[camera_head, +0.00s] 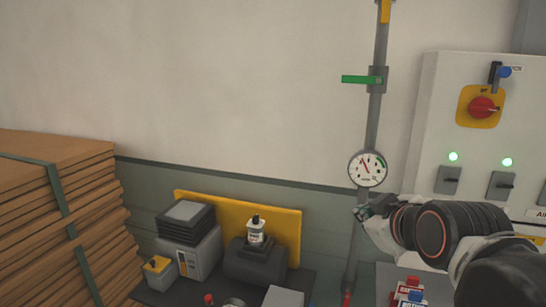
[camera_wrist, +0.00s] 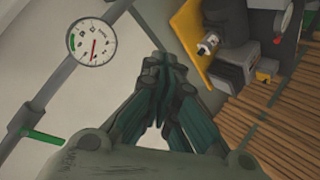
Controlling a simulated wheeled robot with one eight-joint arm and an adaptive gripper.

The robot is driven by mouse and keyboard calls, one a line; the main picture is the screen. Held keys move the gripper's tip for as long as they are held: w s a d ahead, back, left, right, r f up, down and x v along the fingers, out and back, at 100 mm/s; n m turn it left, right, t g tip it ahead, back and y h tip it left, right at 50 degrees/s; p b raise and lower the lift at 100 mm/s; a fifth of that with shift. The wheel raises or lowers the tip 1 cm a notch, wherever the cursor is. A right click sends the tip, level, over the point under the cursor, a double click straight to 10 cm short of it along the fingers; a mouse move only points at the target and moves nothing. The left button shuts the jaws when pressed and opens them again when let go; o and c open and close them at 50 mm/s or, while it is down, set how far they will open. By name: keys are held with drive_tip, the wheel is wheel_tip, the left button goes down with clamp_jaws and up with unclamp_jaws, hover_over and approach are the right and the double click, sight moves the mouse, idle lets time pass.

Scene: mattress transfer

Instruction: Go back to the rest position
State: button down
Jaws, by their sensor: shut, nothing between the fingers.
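My gripper (camera_head: 366,211) is at the end of my arm, which reaches in from the right edge of the head view. It is in front of the grey pipe, just below the round gauge. In the wrist view my gripper (camera_wrist: 165,68) has its fingers together and holds nothing. The bare grey wall and part of the pipe lie beyond the fingertips in that view.
A gauge (camera_head: 368,168) and green valve handle (camera_head: 359,79) are on the pipe. A control cabinet (camera_head: 437,110) with a red switch (camera_head: 484,107) stands right. A machine (camera_head: 256,262) sits low centre. Stacked cardboard (camera_head: 50,200) stands left. The upper wall area is clear.

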drive_tip(key=s+f+m+g+b, duration=0.2)
drive_tip(key=s+f+b, duration=0.3)
drive_tip(key=f, duration=0.9)
drive_tip(key=s+d+f+m+g+b, duration=0.1)
drive_tip(key=s+f+m+g+b, duration=0.2)
drive_tip(key=f, duration=1.1)
drive_tip(key=s+m+b, duration=0.2)
drive_tip(key=s+b, duration=0.1)
drive_tip(key=s, duration=0.1)
drive_tip(key=shift+s+d+h, duration=0.3)
drive_tip(key=shift+s+h, duration=0.05)
drive_tip(key=shift+h, duration=0.05)
